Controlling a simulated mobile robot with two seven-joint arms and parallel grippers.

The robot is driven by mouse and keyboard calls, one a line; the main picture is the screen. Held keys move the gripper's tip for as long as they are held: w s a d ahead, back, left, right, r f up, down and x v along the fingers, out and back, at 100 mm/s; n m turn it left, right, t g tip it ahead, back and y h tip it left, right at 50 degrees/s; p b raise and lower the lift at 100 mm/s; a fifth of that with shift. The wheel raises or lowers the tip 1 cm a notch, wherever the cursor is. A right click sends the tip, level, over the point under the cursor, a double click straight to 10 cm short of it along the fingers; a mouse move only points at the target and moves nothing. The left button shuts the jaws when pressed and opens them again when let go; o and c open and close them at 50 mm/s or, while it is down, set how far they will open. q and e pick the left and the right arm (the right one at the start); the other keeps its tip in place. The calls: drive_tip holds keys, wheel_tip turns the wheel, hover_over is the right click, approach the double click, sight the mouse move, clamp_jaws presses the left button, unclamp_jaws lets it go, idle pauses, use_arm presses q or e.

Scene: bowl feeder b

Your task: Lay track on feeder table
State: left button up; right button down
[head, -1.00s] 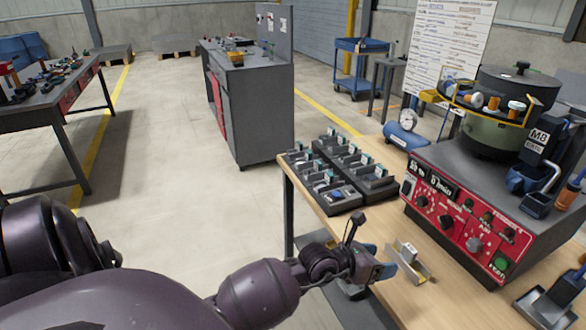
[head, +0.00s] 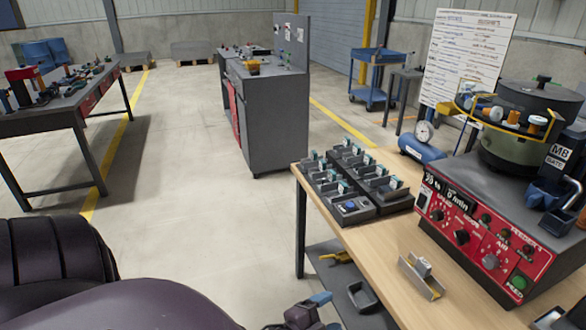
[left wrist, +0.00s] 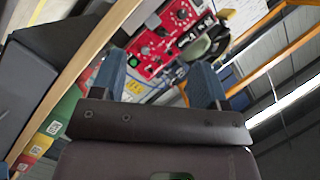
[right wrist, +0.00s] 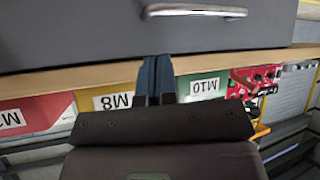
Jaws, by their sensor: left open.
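A short metal track piece (head: 420,277), angle-shaped with a small light block on it, lies on the wooden feeder table (head: 385,250) in front of the red control box. My left gripper (head: 312,308) is at the bottom edge of the head view, left of the table's near edge and apart from the track. Its blue fingers stand wide apart and empty in the left wrist view (left wrist: 160,80). My right gripper (right wrist: 156,80) shows only in the right wrist view, its fingers together with nothing visible between them, near a wooden edge and coloured bins.
The bowl feeder (head: 520,135) stands on the red control box (head: 480,230) at the right. Black trays of parts (head: 350,180) fill the table's far left corner. A lower shelf (head: 350,270) holds a yellow tool. The floor left of the table is clear.

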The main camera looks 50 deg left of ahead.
use_arm(q)
drive_tip(key=s+f+n+g, duration=0.5)
drive_tip(key=s+f+n, duration=0.2)
drive_tip(key=s+n, duration=0.2)
drive_tip(key=shift+s+f+n, duration=0.3)
drive_tip(key=shift+s+n, duration=0.1)
drive_tip(key=shift+s, duration=0.1)
drive_tip(key=shift+d, duration=0.1)
idle(0.5)
